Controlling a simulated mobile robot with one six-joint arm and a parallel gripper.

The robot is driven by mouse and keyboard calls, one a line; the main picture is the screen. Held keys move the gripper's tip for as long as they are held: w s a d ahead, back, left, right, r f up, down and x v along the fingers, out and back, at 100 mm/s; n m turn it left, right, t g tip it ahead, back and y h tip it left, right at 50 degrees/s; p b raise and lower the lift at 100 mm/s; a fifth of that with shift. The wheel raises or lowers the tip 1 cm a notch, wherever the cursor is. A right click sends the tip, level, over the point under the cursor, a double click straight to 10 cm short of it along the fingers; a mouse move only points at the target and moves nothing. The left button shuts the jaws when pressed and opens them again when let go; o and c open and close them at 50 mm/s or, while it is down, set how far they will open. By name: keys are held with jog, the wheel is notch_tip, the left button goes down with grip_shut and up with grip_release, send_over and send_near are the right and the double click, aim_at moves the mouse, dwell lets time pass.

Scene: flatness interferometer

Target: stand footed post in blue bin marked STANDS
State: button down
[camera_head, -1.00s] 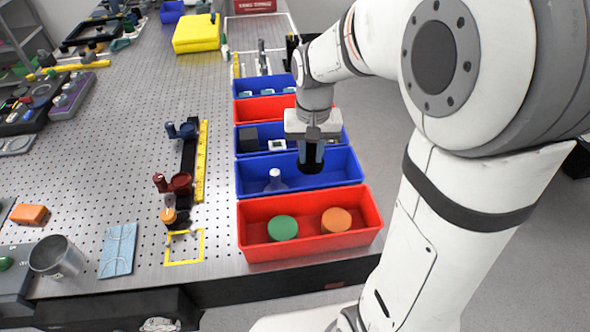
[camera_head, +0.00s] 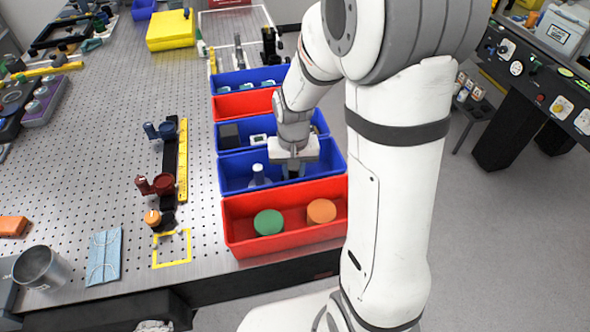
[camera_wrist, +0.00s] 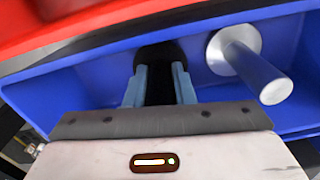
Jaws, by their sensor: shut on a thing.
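My gripper (camera_head: 292,172) points down into the nearer blue bin (camera_head: 234,179), shut on a black footed post (camera_wrist: 158,92). In the wrist view the post stands between the fingers, with its dark round foot (camera_wrist: 160,52) beyond the fingertips, low in the bin. I cannot tell whether the foot touches the bin floor. A silver post on a round foot (camera_head: 258,176) stands upright in the same bin, left of my gripper; it also shows in the wrist view (camera_wrist: 236,50), apart from the held post. No STANDS label is readable.
A red bin (camera_head: 236,232) with a green disc (camera_head: 268,222) and an orange disc (camera_head: 321,211) adjoins at the front. Another blue bin (camera_head: 290,133) with small items lies behind. The perforated table (camera_head: 120,130) to the left holds a yellow-edged rail.

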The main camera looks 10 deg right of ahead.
jog(key=shift+f, duration=0.25)
jog(key=c, duration=1.2)
grip_release()
jog(key=shift+r, duration=0.1)
jog(key=shift+c, duration=0.2)
notch_tip(320, 180, up, 12)
jog(key=shift+r, duration=0.1)
jog(key=s+d+r+n+t, duration=0.1)
jog(key=s, duration=0.6)
jog(key=s+d+r+t, duration=0.1)
jog(key=s+r+t, duration=0.1)
jog(key=s, duration=0.5)
jog(key=shift+d+n, duration=0.35)
jog(key=shift+n, duration=0.05)
